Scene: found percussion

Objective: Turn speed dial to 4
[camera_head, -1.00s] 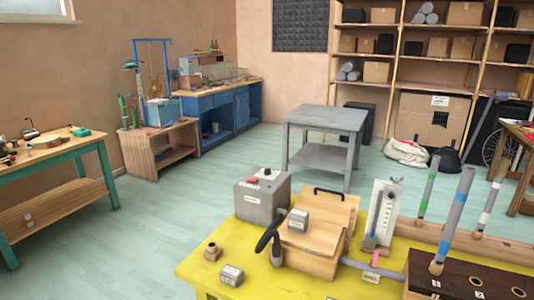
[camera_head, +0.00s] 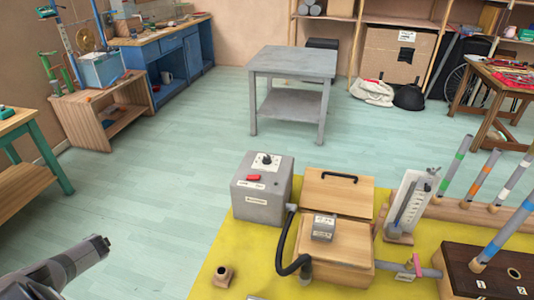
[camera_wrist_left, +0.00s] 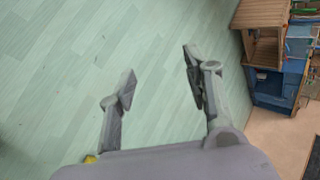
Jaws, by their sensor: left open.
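A grey control box (camera_head: 262,188) stands on the yellow table's left part. On its top is a dark knob on a white plate, the speed dial (camera_head: 267,160), with a red switch (camera_head: 253,178) in front of it. The numbers around the dial are too small to read. My left arm comes in at the lower left of the head view, well left of the box and apart from it. In the left wrist view my left gripper (camera_wrist_left: 157,85) is open and empty above the bare floor. My right gripper is not in view.
The yellow tabletop (camera_head: 222,256) also bears a wooden box (camera_head: 335,245) with a black hose (camera_head: 284,255), a white gauge stand (camera_head: 408,200), a small wooden socket (camera_head: 223,276) and several striped tubes. A grey table (camera_head: 292,63) stands behind. Floor left of the yellow table is clear.

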